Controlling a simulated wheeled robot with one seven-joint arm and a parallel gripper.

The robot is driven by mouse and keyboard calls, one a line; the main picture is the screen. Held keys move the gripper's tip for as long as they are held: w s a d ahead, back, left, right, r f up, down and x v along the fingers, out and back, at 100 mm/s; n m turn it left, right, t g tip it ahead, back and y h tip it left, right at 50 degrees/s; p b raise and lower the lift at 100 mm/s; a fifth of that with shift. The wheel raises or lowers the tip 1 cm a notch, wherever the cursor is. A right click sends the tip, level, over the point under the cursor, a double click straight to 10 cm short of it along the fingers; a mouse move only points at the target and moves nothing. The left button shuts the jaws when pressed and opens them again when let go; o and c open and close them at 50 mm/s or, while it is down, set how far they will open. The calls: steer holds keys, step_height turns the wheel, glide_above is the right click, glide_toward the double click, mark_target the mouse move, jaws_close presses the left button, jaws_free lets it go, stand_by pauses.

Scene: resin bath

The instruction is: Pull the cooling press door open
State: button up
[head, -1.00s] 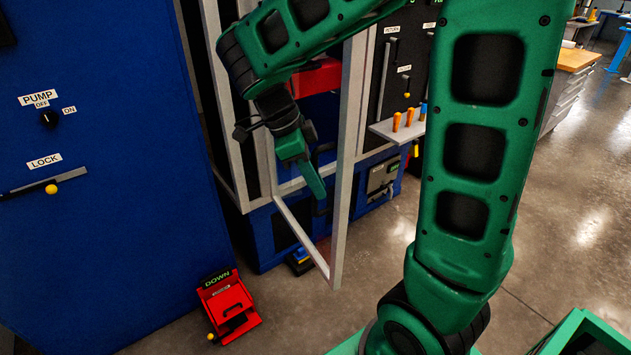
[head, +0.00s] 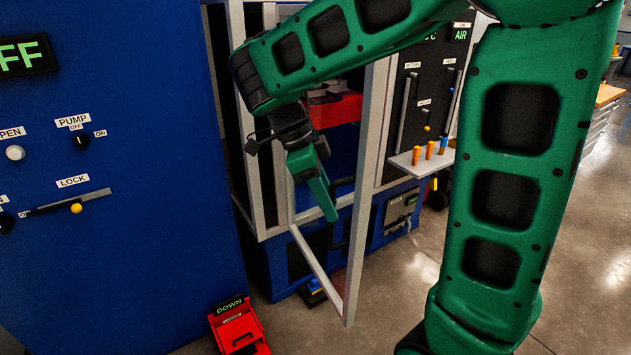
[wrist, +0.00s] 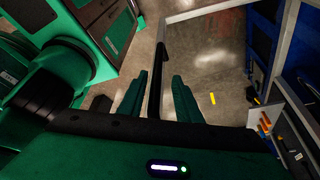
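The cooling press door (head: 352,270) is a light grey frame that stands swung out from the press (head: 275,255). Its free upright is towards me and its bottom rail runs back to the press. My gripper (head: 328,208) points down beside the free upright in the head view. In the wrist view my green fingers (wrist: 158,95) are spread apart, with a dark upright bar (wrist: 156,70) of the door between them. Gaps show on both sides of the bar. Whether the bar is handle or frame edge is unclear. The door's upper part is hidden behind my arm.
A blue cabinet (head: 130,260) with pump and lock controls stands at the left. A red pedal box (head: 240,328) lies on the floor below it. A shelf with orange-handled tools (head: 420,158) is behind the door. Open floor (head: 400,300) lies right of the door.

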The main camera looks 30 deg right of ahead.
steer(key=v, duration=0.7)
stand_by(0.5)
